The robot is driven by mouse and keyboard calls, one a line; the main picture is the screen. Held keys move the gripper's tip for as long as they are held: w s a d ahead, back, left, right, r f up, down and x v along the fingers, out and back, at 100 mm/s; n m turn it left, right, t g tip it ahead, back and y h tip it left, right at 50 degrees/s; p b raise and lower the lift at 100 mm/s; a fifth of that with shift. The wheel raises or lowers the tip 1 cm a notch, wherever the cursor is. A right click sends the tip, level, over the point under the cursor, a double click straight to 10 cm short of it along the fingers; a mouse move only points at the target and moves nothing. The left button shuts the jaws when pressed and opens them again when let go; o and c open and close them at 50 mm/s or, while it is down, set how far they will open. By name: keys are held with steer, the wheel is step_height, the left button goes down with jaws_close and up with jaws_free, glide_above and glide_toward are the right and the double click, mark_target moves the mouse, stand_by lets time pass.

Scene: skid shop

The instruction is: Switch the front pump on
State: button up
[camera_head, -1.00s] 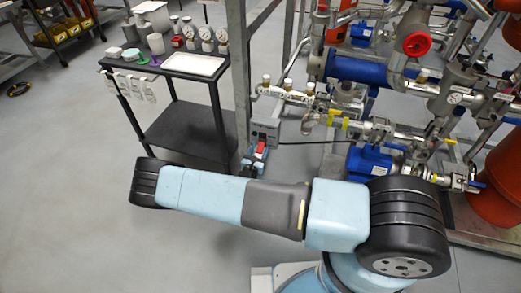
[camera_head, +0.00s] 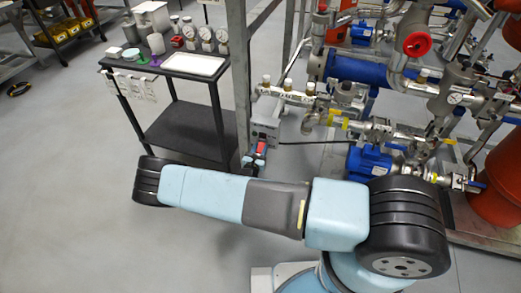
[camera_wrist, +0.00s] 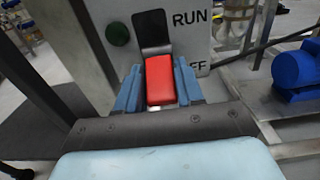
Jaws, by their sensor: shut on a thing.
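A grey switch box (camera_head: 266,115) is fixed by the upright post at the skid's near left corner. In the wrist view its face (camera_wrist: 190,37) carries the word RUN at the top and a partly hidden label ending in FF below. A red lever handle (camera_wrist: 160,80) stands in front of a dark slot plate, about level with the lower label. My gripper (camera_wrist: 160,88) has its blue fingers on both sides of the red handle, shut on it. In the head view my gripper (camera_head: 255,158) is small, at the box's lower front. Blue pump motors (camera_head: 368,163) sit on the skid.
A dark round green button or lamp (camera_wrist: 118,34) is left of the lever. A black cart (camera_head: 170,75) with gauges and a white tray stands left of the post (camera_head: 238,75). Pipes and valves fill the skid at right.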

mark_target(262, 143)
steer(key=shift+r+g, duration=0.2)
steer(key=shift+g, duration=0.1)
steer(key=shift+c, duration=0.2)
steer(key=r+g+y, duration=0.1)
steer(key=g, duration=0.1)
steer(key=shift+r+g, duration=0.2)
steer(key=shift+g, duration=0.2)
steer(key=shift+w+r+g+y, duration=0.1)
steer(key=shift+r+g+y, duration=0.25)
steer(key=shift+g, duration=0.45)
steer(key=shift+w+r+g+y, duration=0.1)
steer(key=shift+r+g+y, duration=0.2)
steer(key=shift+g, duration=0.5)
steer(key=shift+w+r+g+y, duration=0.1)
steer(key=shift+r+g+y, duration=0.2)
steer(key=shift+g, duration=0.5)
steer(key=o, duration=1)
steer(key=shift+c, duration=0.2)
steer(key=shift+s, duration=0.15)
steer(key=v, duration=1.3)
steer(key=shift+r, duration=0.3)
